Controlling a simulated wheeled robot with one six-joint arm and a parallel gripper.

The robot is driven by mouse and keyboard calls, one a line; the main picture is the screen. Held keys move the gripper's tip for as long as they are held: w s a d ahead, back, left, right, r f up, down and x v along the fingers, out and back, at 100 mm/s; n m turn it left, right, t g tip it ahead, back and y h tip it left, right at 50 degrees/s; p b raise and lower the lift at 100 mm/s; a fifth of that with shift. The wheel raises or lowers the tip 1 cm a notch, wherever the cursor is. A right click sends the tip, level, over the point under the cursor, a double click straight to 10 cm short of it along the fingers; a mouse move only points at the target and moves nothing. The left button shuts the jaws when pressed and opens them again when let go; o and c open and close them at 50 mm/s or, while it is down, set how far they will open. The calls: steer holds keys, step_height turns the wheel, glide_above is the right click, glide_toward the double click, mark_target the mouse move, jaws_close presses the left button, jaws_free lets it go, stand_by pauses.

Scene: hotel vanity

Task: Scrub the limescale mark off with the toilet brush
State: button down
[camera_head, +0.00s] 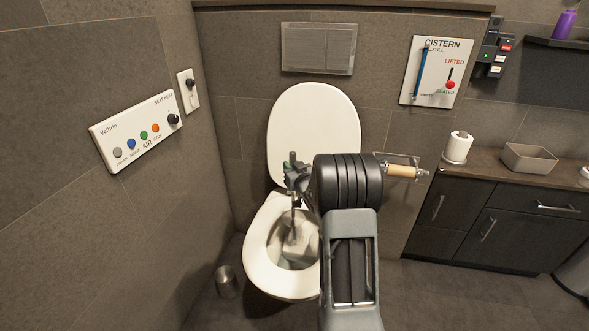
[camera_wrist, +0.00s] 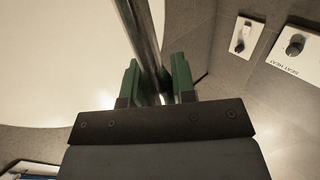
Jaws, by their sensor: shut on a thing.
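My gripper (camera_head: 296,178) is above the toilet bowl and shut on the toilet brush handle (camera_head: 293,220). The handle runs down into the toilet bowl (camera_head: 257,262), where a pale shape at its lower end seems to be the brush head. In the wrist view the metal handle (camera_wrist: 142,35) stands between the green finger pads of my gripper (camera_wrist: 157,78). The seat lid (camera_head: 315,125) is raised behind my arm. My arm hides the right part of the bowl. I cannot make out the limescale mark clearly.
A small metal cylinder (camera_head: 226,282) stands on the floor left of the toilet. A control panel (camera_head: 137,131) is on the left wall. A toilet roll holder (camera_head: 402,171) is right of my arm. A dark cabinet (camera_head: 470,222) stands at the right.

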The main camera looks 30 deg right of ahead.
steer(key=shift+s+d, duration=1.85)
steer(key=shift+d, duration=0.15)
steer(key=shift+s+d, duration=0.55)
steer(key=shift+s, duration=0.05)
steer(key=shift+r+p, duration=1.55)
steer(key=shift+r, duration=0.95)
